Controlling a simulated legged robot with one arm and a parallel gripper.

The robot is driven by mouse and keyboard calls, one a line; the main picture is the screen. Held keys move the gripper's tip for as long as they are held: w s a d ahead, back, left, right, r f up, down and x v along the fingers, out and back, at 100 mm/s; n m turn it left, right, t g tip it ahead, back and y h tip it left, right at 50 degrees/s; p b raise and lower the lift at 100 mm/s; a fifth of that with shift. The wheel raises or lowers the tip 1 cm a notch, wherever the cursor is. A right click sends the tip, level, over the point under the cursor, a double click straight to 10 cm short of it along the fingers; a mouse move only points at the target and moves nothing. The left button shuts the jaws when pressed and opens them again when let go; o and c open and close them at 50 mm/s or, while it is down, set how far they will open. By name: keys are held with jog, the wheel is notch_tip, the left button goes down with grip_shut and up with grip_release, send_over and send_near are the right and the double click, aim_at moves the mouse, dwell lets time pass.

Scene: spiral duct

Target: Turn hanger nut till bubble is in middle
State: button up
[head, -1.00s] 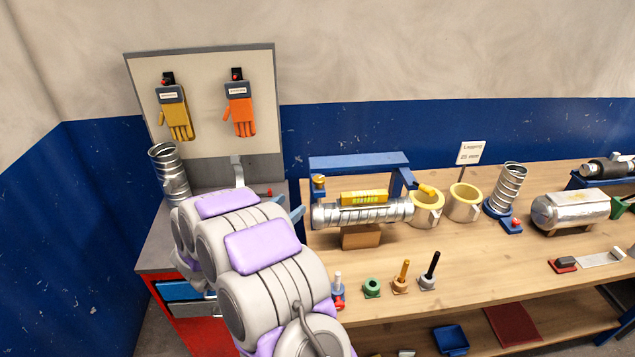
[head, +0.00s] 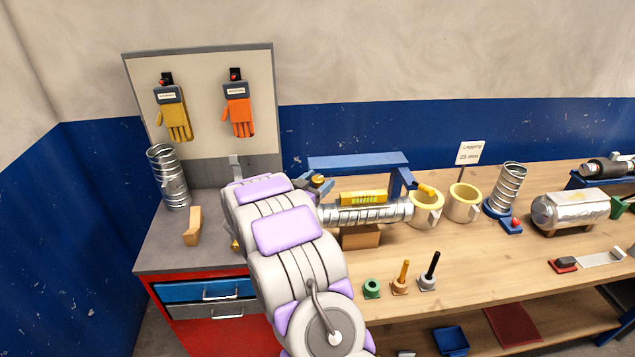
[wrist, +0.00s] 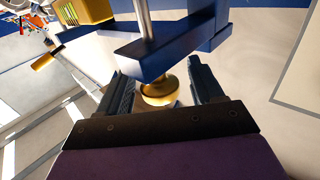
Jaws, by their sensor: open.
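The brass hanger nut (head: 318,179) is at the left end of the blue hanger frame (head: 358,162). In the wrist view the brass nut (wrist: 158,92) sits under a blue bracket arm (wrist: 165,50) with a rod above it. My gripper (wrist: 161,78) is open, one jaw on each side of the nut, with gaps showing. In the head view my gripper (head: 316,184) is at the frame's left end, partly hidden by my arm. A yellow level (head: 363,198) lies on the silver spiral duct (head: 372,214); its bubble is too small to read.
The duct rests by a brown block (head: 360,237) on the wooden bench (head: 480,260). Yellow-lined rings (head: 464,203) stand to the right. Small tools (head: 400,277) stand along the front edge. A tan wedge (head: 192,226) and an upright duct (head: 168,177) are on the left cabinet.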

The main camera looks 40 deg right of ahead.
jog(key=c, duration=0.9)
jog(key=shift+c, duration=0.2)
jog(key=shift+d+r+n+t+b, duration=0.1)
jog(key=shift+n+t+b, duration=0.3)
jog(key=shift+t, duration=0.2)
jog(key=n+t+y+b, duration=0.1)
jog(key=t, duration=0.1)
jog(key=n+t+y+b, duration=0.1)
jog(key=t+b, duration=0.1)
jog(key=n+t+y+b, duration=0.1)
jog(key=n+b, duration=0.1)
jog(key=shift+s+d+f+t+y, duration=0.1)
jog(key=shift+s+f+t+y, duration=0.05)
jog(key=shift+f+t+y, duration=0.2)
jog(key=shift+r+n+t+y+b, duration=0.25)
jog(key=shift+n+t+y+b, duration=0.8)
jog(key=shift+n+t, duration=0.1)
jog(key=shift+r+n+t+y, duration=0.1)
jog(key=shift+n+t+y, duration=0.75)
jog(key=shift+y, duration=0.35)
